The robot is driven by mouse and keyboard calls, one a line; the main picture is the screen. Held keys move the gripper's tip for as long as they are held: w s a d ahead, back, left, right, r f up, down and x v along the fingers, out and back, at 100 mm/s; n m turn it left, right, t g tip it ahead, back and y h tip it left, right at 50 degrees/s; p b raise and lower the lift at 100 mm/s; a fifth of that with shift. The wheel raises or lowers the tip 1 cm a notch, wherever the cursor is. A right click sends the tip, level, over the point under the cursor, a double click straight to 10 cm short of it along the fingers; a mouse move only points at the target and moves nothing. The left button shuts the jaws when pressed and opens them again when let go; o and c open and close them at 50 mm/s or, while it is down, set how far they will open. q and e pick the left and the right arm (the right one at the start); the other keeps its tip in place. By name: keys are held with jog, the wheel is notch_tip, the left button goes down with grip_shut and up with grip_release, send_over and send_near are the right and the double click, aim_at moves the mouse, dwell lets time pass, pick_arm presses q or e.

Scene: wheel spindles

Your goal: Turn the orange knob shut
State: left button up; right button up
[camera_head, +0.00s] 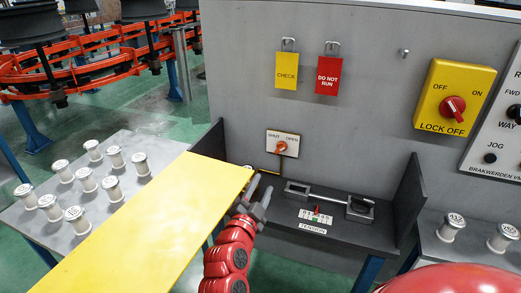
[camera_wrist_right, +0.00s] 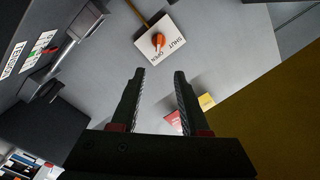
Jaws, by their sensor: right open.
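The orange knob (camera_head: 281,147) sits on a small white plate (camera_head: 291,136) on the grey wall panel. The plate reads SHUT on the left and OPEN on the right in the head view. Which word the knob points to is too small to tell. My right gripper (camera_head: 262,187) is below and a little left of the knob, apart from it, open and empty. In the right wrist view the knob (camera_wrist_right: 158,40) shows just beyond the gap between the open fingers (camera_wrist_right: 159,72). My left gripper is not in view.
A yellow board (camera_head: 165,215) lies left of my right arm. A dark shelf with a metal handle bar (camera_head: 325,197) and a TENSION plate (camera_head: 313,227) is right of the gripper. Yellow and red tags (camera_head: 328,73) hang above. A LOCK OFF switch (camera_head: 453,105) is farther right.

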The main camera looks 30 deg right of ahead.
jog(key=p, duration=0.4)
send_near(281, 150)
jog(key=x, duration=0.9)
grip_shut()
